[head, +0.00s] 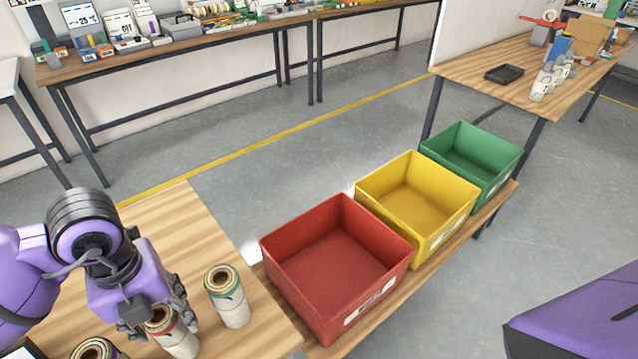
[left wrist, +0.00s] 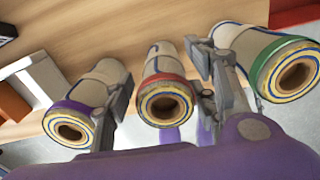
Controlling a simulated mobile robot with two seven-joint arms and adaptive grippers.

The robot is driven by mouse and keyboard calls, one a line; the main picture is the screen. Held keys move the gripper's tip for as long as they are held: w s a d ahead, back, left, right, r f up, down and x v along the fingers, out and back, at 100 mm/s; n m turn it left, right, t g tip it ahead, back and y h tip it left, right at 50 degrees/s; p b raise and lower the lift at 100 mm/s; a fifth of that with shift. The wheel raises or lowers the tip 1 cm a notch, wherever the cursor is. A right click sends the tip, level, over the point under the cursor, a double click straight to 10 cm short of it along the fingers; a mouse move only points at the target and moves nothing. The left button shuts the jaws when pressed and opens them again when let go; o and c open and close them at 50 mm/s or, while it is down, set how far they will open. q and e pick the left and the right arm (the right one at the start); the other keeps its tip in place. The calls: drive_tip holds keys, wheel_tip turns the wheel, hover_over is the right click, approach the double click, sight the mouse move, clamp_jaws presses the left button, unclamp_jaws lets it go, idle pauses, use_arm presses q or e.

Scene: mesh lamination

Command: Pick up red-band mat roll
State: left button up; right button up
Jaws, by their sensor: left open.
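The red-band mat roll (head: 178,341) stands upright on the wooden table, partly hidden by my left gripper (head: 158,318) in the head view. In the left wrist view, the red-band mat roll (left wrist: 166,97) lies between the spread fingers of my left gripper (left wrist: 160,105), which is open. I cannot tell whether a finger touches it. A green-band roll (head: 230,300) stands to its right, and it also shows in the left wrist view (left wrist: 262,55). A purple-band roll (head: 95,349) is to its left, also in the left wrist view (left wrist: 75,120). My right gripper is out of view.
Red (head: 338,265), yellow (head: 417,205) and green (head: 472,160) open bins stand in a row to the right of the wooden table (head: 190,225) and look empty. The neighbouring rolls stand close to my left fingers. A cluttered bench (head: 190,52) is at the back.

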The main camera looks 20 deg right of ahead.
use_arm(q)
drive_tip(key=f, duration=0.1)
drive_tip(key=s+f, duration=0.1)
drive_tip(key=f, duration=0.1)
drive_tip(key=shift+f, duration=0.3)
drive_tip(key=shift+w+f, duration=0.1)
drive_tip(key=shift+f, duration=0.45)
drive_tip(key=shift+c, duration=0.9)
drive_tip(key=c, duration=1.1)
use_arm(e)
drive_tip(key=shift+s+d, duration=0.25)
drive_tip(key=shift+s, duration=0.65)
use_arm(q)
drive_tip(key=shift+r, duration=0.1)
